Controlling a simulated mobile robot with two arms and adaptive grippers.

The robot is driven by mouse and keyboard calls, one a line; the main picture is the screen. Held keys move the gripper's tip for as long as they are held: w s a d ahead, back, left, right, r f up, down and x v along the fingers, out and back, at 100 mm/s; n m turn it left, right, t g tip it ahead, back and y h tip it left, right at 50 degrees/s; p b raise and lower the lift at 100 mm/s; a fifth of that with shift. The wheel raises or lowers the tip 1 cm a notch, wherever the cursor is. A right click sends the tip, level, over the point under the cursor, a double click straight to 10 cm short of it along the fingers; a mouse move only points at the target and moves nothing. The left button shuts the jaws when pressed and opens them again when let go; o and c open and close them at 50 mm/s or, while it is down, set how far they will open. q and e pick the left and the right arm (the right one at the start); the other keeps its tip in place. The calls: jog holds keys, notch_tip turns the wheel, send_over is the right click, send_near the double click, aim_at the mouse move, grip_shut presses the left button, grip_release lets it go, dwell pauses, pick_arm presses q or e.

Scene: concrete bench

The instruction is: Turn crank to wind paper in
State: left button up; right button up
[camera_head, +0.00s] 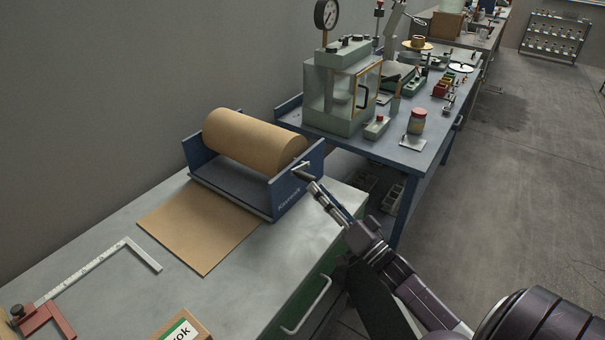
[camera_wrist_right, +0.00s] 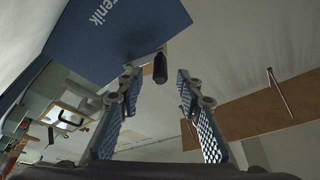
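A roll of brown paper (camera_head: 250,138) lies in a blue holder (camera_head: 296,188) on the grey bench. A sheet of brown paper (camera_head: 198,232) extends from the holder's front onto the bench top. The crank (camera_head: 303,169) is on the holder's right side panel. In the right wrist view its dark handle (camera_wrist_right: 160,67) shows beside the blue panel (camera_wrist_right: 125,28). My right gripper (camera_head: 314,186) is at the crank, open, with the handle between or just beyond its fingertips (camera_wrist_right: 157,76). Gaps show on both sides of the handle. My left gripper is not in view.
A metal square (camera_head: 95,268), a red clamp-like tool (camera_head: 42,318) and a labelled box (camera_head: 183,328) lie on the near bench. A blue table (camera_head: 405,155) behind holds a glass-sided machine (camera_head: 340,90) and a jar (camera_head: 417,121). Open floor lies right.

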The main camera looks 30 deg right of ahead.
aim_at(306, 177)
jog(key=shift+p+x, duration=0.4)
jog(key=shift+x, duration=2.7)
jog(key=shift+c, duration=0.4)
grip_shut()
